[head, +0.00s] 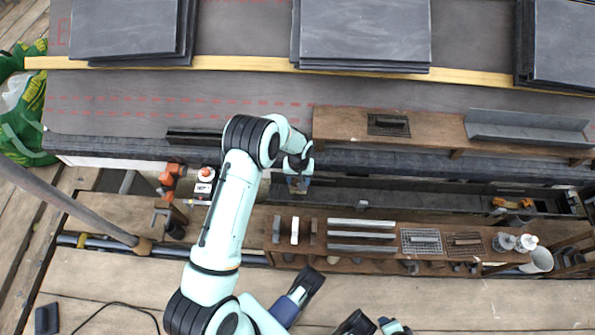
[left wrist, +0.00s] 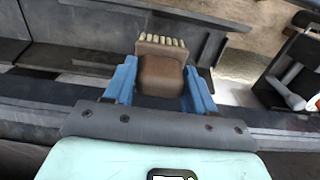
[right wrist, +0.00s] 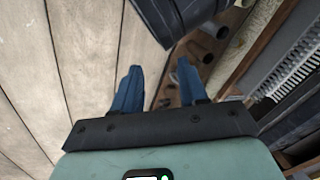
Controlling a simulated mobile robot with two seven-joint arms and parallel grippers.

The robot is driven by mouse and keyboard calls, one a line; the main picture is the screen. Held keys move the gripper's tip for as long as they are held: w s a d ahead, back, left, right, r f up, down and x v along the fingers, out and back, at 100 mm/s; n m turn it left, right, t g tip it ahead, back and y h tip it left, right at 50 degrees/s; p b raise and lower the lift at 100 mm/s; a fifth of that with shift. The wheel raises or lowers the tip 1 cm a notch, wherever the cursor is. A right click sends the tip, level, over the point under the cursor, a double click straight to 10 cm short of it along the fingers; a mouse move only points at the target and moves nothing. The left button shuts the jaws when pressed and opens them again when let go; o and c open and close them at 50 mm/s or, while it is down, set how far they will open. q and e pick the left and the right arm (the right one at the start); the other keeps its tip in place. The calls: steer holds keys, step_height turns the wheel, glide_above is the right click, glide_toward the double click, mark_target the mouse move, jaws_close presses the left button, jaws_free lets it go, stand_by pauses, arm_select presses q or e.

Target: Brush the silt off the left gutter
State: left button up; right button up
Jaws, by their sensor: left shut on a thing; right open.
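My left gripper (head: 299,180) reaches down over the dark gutter trough (head: 420,190) below the roof's edge. In the left wrist view, its blue fingers (left wrist: 160,92) are shut on a brown brush (left wrist: 161,72). The brush's pale bristles point away from the gripper. Dark gutter walls (left wrist: 75,45) show beside the brush; I cannot tell whether the bristles touch the gutter. I cannot clearly make out silt. My right gripper (right wrist: 158,85) is open and empty above wooden planks in the right wrist view.
A wooden shelf (head: 345,263) with metal strips, grilles and jars stands in front of the gutter. Another board (head: 435,132) with a grille and grey channel lies behind it. Slate stacks (head: 365,30) lie on the roof. A pole (head: 70,205) slants at left.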

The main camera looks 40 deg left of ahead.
arm_select(q)
steer(key=shift+r+p, duration=1)
steer(key=shift+r, duration=1.05)
arm_select(e)
steer(key=shift+g+y, duration=0.3)
steer(key=shift+g, duration=0.3)
steer(key=shift+s+a+r, duration=0.4)
steer(key=shift+s+r, duration=0.25)
steer(key=shift+s, duration=0.25)
steer(key=shift+s+a+r, duration=0.35)
steer(key=shift+s+r, duration=0.3)
steer(key=shift+s, duration=0.2)
